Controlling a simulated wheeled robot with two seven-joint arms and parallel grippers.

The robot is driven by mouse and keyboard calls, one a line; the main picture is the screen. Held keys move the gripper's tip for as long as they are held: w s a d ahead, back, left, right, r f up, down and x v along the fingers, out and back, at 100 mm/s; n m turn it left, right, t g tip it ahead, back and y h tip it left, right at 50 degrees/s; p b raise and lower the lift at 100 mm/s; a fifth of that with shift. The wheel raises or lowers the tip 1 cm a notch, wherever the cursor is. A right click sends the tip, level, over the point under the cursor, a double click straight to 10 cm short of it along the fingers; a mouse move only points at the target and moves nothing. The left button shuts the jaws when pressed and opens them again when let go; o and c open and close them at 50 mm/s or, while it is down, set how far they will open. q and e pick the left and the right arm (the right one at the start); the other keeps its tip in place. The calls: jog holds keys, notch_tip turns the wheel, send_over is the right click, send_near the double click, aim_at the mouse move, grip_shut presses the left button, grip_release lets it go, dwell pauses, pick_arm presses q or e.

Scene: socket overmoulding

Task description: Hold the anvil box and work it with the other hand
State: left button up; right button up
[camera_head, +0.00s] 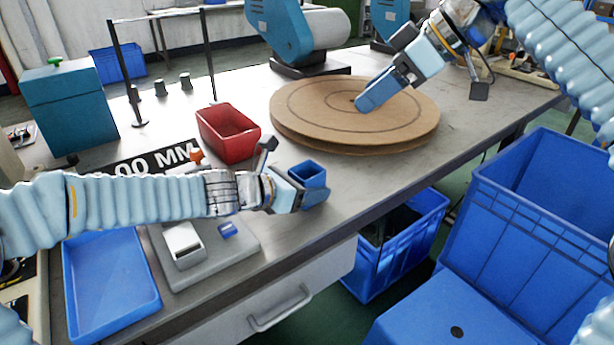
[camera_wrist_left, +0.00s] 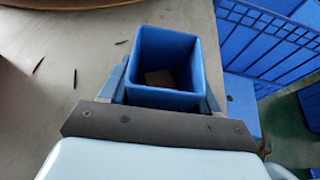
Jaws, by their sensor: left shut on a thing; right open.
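The anvil box looks like a small blue open-topped box (camera_head: 310,174) near the front edge of the bench. My left gripper (camera_head: 304,192) is shut on it, and the box is upright. In the left wrist view the box (camera_wrist_left: 166,98) sits between the fingers, with a small brownish piece (camera_wrist_left: 160,78) at its bottom. Whether the box touches the bench is hard to tell. My right gripper (camera_head: 366,101) is open, over the round brown board at the back, apart from the box; its fingertips point down and left.
The round brown board (camera_head: 300,122) lies behind the box. A red bin (camera_head: 229,134) stands to the left, with a blue tray (camera_head: 108,285) and a grey device (camera_head: 215,262) at the front left. Blue crates (camera_head: 530,215) stand right of the bench. Bare bench lies around the box.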

dwell(0.4)
pick_arm(q)
jog(key=o, duration=1.1)
